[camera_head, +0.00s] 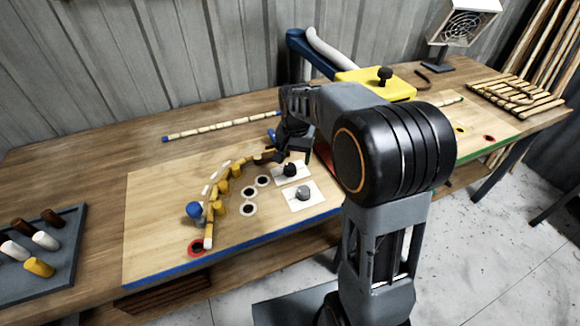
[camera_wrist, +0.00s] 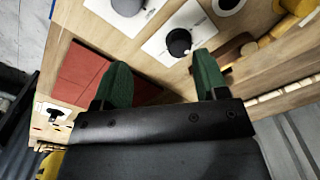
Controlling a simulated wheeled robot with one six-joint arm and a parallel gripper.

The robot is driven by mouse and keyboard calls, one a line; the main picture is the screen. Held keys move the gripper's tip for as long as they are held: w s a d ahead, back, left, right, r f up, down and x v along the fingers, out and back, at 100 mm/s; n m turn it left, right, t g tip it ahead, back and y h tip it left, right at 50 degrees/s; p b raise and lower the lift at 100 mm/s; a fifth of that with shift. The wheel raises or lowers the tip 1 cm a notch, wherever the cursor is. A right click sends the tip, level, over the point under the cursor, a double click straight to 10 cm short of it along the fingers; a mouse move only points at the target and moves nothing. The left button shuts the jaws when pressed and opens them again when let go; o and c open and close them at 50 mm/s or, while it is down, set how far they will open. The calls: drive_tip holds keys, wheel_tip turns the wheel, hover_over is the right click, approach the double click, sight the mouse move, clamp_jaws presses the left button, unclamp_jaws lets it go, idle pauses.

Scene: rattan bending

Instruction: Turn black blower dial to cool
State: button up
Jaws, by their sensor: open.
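A black dial (camera_head: 290,170) sits on a white plate on the board, just below my gripper in the head view. In the wrist view the black dial (camera_wrist: 179,42) shows as a round knob on its white card, beyond my fingertips and between their lines. My gripper (camera_wrist: 161,60) is open, with its two green fingers apart and nothing between them. In the head view my gripper (camera_head: 293,148) is partly hidden by my own wrist. The dial's markings are too small to read.
A grey dial (camera_head: 303,192) on another white card stands next to the black one. A curved rattan piece (camera_head: 232,178) lies among yellow pegs to the left. A dark red pad (camera_wrist: 82,78) lies beside my left finger. A yellow box (camera_head: 360,82) with a black knob stands behind.

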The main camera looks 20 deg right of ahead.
sight(290, 166)
drive_tip(key=w+r+m, duration=0.3)
drive_tip(key=w+m, duration=0.3)
drive_tip(key=m, duration=0.2)
drive_tip(key=f, duration=1.3)
drive_tip(key=shift+s+f, duration=0.2)
drive_tip(key=shift+f, duration=0.15)
drive_tip(key=shift+c, duration=0.4)
drive_tip(key=c, duration=0.9)
drive_tip(key=shift+o, duration=0.2)
